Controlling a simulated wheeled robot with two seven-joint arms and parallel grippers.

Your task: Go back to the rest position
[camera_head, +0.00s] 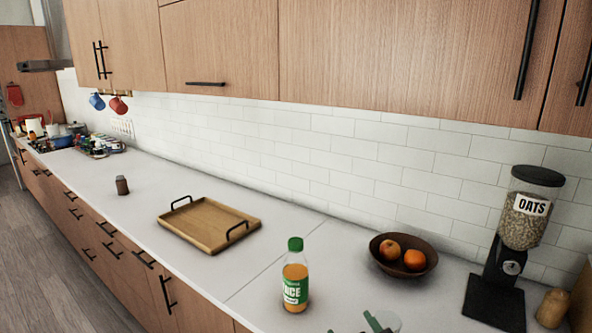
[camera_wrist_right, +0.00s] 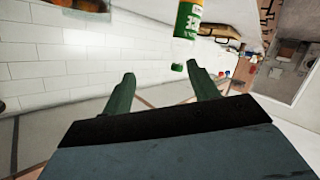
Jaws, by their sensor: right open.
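My right gripper (camera_head: 352,323) shows only as green fingertips at the bottom edge of the head view, to the right of the juice bottle. In the right wrist view the gripper (camera_wrist_right: 161,72) is open, with nothing between its two green fingers. The juice bottle (camera_head: 295,284), orange with a green cap and label, stands upright on the counter. The same bottle (camera_wrist_right: 188,20) appears upside down beyond the fingers in the right wrist view, apart from them. My left gripper is not in view.
A wooden tray (camera_head: 208,226) with black handles lies left of the bottle, and a small brown jar (camera_head: 122,185) stands farther left. A brown bowl (camera_head: 404,258) with two oranges and an oats dispenser (camera_head: 513,245) stand at right. Cabinets (camera_head: 410,50) hang above.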

